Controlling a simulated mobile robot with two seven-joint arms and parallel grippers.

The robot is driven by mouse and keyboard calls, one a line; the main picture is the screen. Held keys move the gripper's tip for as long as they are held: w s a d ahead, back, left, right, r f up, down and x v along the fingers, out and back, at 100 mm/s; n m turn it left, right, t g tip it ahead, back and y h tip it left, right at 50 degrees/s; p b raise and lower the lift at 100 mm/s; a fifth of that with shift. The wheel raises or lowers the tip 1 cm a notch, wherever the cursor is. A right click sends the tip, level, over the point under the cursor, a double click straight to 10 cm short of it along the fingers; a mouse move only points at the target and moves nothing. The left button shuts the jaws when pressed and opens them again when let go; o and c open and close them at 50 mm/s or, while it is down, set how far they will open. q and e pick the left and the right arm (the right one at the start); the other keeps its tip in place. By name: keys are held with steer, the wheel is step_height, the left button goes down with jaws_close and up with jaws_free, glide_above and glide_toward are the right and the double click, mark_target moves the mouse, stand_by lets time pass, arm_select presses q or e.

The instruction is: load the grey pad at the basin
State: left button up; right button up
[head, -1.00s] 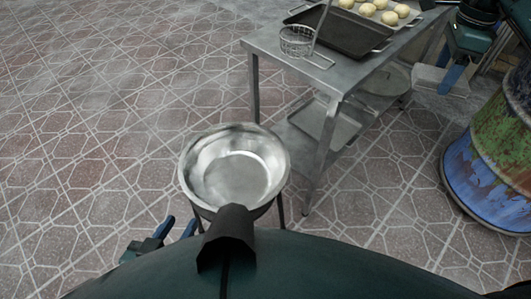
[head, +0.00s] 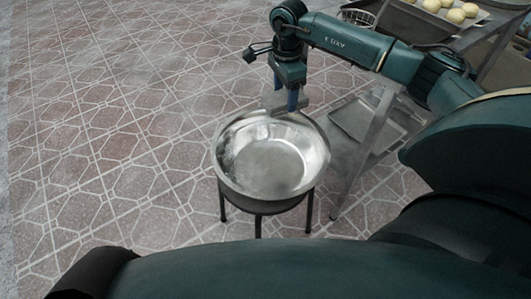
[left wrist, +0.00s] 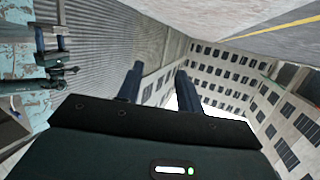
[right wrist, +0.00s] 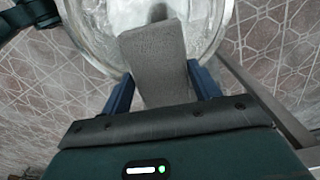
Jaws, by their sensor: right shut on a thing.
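The steel basin (head: 228,178) stands on a dark-legged stand in the middle of the head view; its inside is bright and shiny. My right gripper (head: 290,99) points down over the basin's far rim. It is shut on the grey pad (head: 273,103), a flat grey piece. In the right wrist view the pad (right wrist: 153,52) sits between the two blue fingers (right wrist: 160,88) and reaches out over the basin (right wrist: 92,30). Whether the pad touches the basin is unclear. My left gripper (left wrist: 158,80) shows only in its wrist view, fingers apart and empty, facing buildings.
A steel table stands at the upper right, partly behind my right arm. It carries a wire basket (head: 357,17), a dark tray (head: 405,22) and several pale dough balls (head: 456,15). A tray (head: 365,122) lies on its lower shelf. The tiled floor left of the basin is clear.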

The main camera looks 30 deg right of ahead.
steer(key=a+f+n+b, duration=0.1)
steer(key=f+b, duration=0.1)
steer(key=f, duration=0.4)
steer(key=s+a+f+b, duration=0.1)
steer(key=a+f+b, duration=0.1)
steer(key=f, duration=0.4)
steer(key=a+f+n+b, duration=0.1)
steer(key=f+b, duration=0.1)
steer(key=f, duration=0.4)
steer(key=shift+s+a+f+n+b, duration=0.15)
steer(key=shift+a+f+n+b, duration=0.15)
steer(key=shift+a+f+b, duration=0.1)
steer(key=shift+f+b, duration=0.75)
steer(key=shift+f, duration=0.2)
arm_select(q)
steer(key=d+f+m+t+h, duration=0.2)
steer(key=m+t+h, duration=0.1)
steer(key=shift+w+d+f, duration=0.15)
steer(key=shift+d+f, duration=0.2)
arm_select(e)
steer(key=shift+f, duration=0.2)
arm_select(q)
steer(key=shift+f+b, duration=0.4)
steer(key=shift+b, duration=0.15)
arm_select(e)
steer(key=shift+f, duration=0.6)
arm_select(q)
steer(key=shift+r, duration=0.1)
arm_select(e)
steer(key=shift+r, duration=0.1)
